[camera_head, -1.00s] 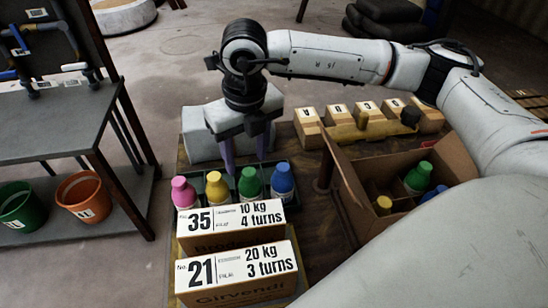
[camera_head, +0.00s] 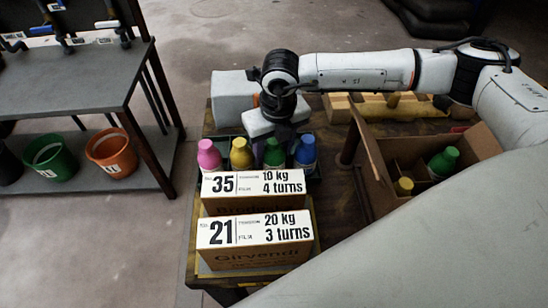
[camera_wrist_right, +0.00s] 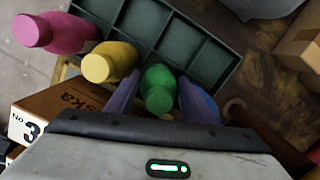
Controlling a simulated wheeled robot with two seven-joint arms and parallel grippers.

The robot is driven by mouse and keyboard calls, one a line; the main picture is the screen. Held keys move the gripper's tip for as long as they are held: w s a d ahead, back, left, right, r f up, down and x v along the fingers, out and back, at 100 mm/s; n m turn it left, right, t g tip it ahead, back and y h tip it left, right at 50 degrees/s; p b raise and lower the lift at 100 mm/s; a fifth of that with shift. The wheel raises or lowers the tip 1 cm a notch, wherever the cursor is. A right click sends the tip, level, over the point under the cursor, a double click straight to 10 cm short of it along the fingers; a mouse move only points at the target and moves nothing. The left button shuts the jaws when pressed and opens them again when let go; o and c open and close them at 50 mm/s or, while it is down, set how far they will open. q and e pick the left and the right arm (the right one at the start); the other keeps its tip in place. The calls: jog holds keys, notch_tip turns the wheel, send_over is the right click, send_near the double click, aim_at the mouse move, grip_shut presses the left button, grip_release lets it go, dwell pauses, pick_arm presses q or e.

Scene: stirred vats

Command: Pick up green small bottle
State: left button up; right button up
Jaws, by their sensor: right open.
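The green small bottle (camera_head: 274,153) stands in a dark green compartment tray (camera_wrist_right: 205,60) between the yellow bottle (camera_head: 241,153) and the blue bottle (camera_head: 305,151). A pink bottle (camera_head: 209,156) is at the left end of the row. My right gripper (camera_wrist_right: 160,98) is open, with its purple fingers on either side of the green bottle (camera_wrist_right: 158,90) in the wrist view. In the head view the wrist is above the bottle and partly hides it. Whether the fingers touch it, I cannot tell. My left gripper is not in view.
Two labelled boxes, 35 (camera_head: 255,184) and 21 (camera_head: 255,232), stand in front of the row. A cardboard box (camera_head: 377,172) with green and yellow bottles is to the right. A grey shelf with buckets (camera_head: 112,152) is at left.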

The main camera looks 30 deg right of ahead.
jog(key=shift+c, duration=0.2)
jog(key=c, duration=0.8)
jog(key=shift+r, duration=0.1)
jog(key=shift+c, duration=0.2)
